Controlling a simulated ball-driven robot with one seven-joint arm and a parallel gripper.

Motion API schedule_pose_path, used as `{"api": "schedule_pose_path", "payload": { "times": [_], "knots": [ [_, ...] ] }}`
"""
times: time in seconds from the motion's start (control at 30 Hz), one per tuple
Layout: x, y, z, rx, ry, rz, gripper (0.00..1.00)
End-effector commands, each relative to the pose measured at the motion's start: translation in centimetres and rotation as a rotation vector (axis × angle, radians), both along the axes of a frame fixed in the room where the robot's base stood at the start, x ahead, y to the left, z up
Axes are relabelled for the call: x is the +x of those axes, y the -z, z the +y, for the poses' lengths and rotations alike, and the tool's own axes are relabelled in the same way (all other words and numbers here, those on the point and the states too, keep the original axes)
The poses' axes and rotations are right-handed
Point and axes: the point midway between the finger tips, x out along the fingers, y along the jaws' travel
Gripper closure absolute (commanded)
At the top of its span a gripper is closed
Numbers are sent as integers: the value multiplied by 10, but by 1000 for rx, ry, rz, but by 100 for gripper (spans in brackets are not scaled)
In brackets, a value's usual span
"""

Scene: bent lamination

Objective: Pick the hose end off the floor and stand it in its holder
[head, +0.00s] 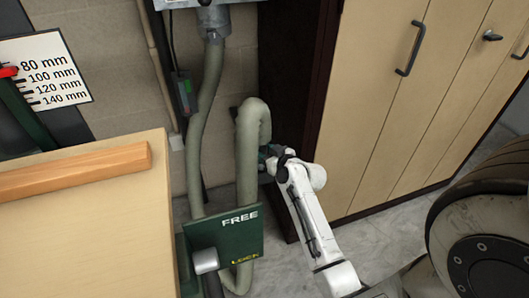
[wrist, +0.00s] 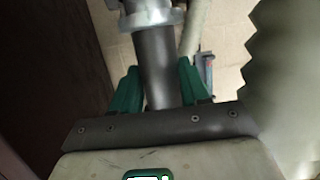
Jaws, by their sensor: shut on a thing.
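The grey-green hose (head: 253,140) rises beside the green panel and bends over in a tight loop at the top. My gripper (head: 265,155) is at the right side of this loop, off the floor. In the wrist view, the green fingers of my gripper (wrist: 161,82) are shut on a dark grey tube, the hose end (wrist: 160,65). A silvery collar (wrist: 152,14) shows at the far end of the tube; I cannot tell whether it belongs to it. The ribbed hose (wrist: 285,75) fills the right side there. In the head view, the loop and gripper hide the hose end. I cannot identify the holder.
A green panel marked FREE and LOCK (head: 225,238) stands in front of the hose. A wooden bench (head: 80,230) is at left. Tall pale cabinets (head: 385,110) stand close at right. Some bare floor (head: 385,225) shows along them.

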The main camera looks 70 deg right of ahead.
Motion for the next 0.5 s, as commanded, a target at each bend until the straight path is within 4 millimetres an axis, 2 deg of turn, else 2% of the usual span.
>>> {"api": "schedule_pose_path", "payload": {
  "times": [0.23,0.5],
  "knots": [
    [0,1,0,-1,1,-2,79],
    [0,12,0,-1,1,-2,79]
  ]
}}
